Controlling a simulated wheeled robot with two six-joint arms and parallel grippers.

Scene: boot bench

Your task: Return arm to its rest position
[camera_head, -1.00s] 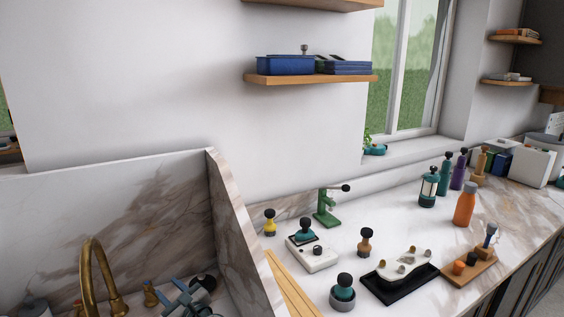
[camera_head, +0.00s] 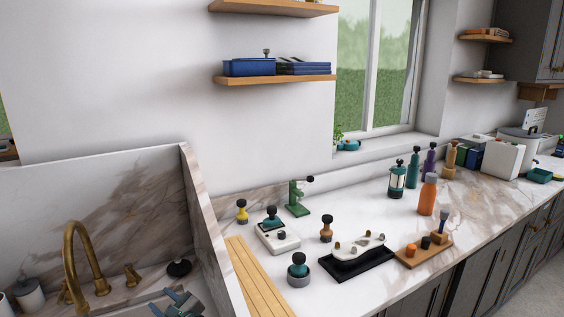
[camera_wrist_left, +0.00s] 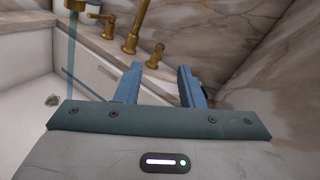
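My left gripper (camera_head: 172,304) shows at the bottom of the head view, low over the sink area and partly cut off by the frame edge. In the left wrist view its two blue fingers (camera_wrist_left: 160,84) stand apart with nothing between them, so it is open and empty. Beyond the fingers are the brass faucet (camera_wrist_left: 135,28) and a small brass fitting (camera_wrist_left: 155,56). In the head view the faucet (camera_head: 75,250) is to the left of the gripper. My right gripper is not in view.
A marble side wall (camera_head: 205,220) stands right of the gripper. A black round object (camera_head: 180,268) lies behind the gripper. The counter on the right holds a wooden board (camera_head: 250,275), a white scale (camera_head: 278,238), a black tray (camera_head: 355,264) and an orange bottle (camera_head: 427,195).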

